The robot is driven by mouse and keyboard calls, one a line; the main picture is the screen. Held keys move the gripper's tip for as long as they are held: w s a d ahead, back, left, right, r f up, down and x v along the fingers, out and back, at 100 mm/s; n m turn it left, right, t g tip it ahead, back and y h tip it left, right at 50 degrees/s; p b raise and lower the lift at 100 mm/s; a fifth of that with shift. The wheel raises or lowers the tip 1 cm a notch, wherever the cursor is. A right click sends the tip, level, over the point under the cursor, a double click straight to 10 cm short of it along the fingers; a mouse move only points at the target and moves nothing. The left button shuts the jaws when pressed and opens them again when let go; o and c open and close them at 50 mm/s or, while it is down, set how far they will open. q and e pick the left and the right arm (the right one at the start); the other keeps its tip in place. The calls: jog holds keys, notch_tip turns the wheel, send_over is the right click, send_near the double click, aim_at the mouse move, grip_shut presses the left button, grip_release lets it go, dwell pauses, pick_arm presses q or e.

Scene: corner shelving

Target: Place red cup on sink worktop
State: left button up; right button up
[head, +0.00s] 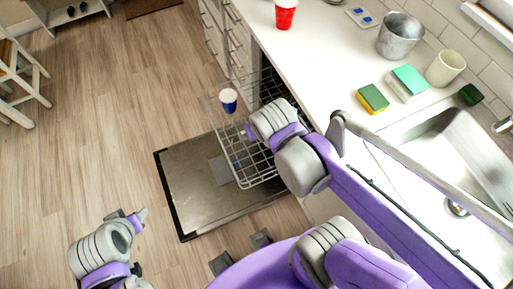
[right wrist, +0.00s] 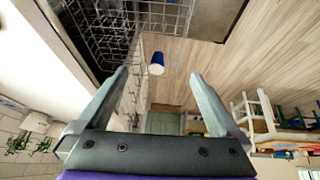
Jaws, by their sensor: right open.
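A red cup (head: 285,14) with a white rim stands upright on the white worktop (head: 327,75), at the top of the head view and well away from the sink (head: 440,150). My right gripper (right wrist: 158,74) is open and empty; its two fingers show in the right wrist view. In the head view, my right arm reaches over the dishwasher rack and mostly hides that gripper. The red cup is not visible in the right wrist view. My left gripper (head: 130,215) is low at the left over the floor, and its opening is unclear.
A blue cup (head: 228,97) is at the pulled-out dishwasher rack (head: 252,170); it also appears between my right fingers, beyond them (right wrist: 156,63). The dishwasher door (head: 190,185) lies open. A metal bucket (head: 400,36), cream cup (head: 445,68) and sponges (head: 372,98) occupy the worktop.

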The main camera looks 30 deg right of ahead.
jog(key=shift+n+y, duration=0.7)
jog(key=shift+n, duration=0.1)
jog(key=s+a, duration=0.1)
jog(key=s+a+f, duration=0.2)
jog(key=s, duration=0.1)
jog(key=shift+s+f, duration=0.1)
jog(key=shift+f, duration=0.15)
